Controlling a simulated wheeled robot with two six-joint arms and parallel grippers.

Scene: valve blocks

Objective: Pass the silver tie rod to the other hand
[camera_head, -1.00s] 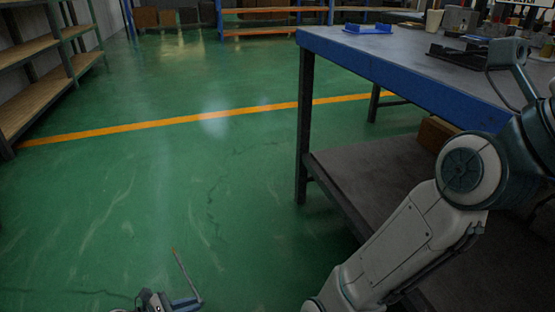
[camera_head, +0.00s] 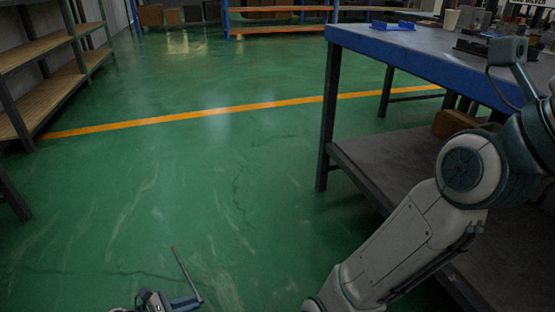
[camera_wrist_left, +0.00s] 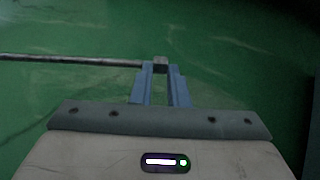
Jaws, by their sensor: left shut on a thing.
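The silver tie rod (camera_head: 186,273) is a thin, straight bar at the bottom left of the head view, tilted with its far end up and to the left. My left gripper (camera_head: 192,303) is shut on it near its lower end, above the green floor. In the left wrist view the rod (camera_wrist_left: 75,60) reaches out to the left from between the blue fingertips (camera_wrist_left: 160,67), with its block-like end at the tips. My right arm fills the right side of the head view; its gripper is not visible.
A blue-edged workbench (camera_head: 430,62) with a dark lower shelf (camera_head: 385,170) stands at right, partly behind my right arm. A blue tray (camera_head: 393,25) and other items are on top. Wooden shelving (camera_head: 50,97) stands at left. The green floor between is clear.

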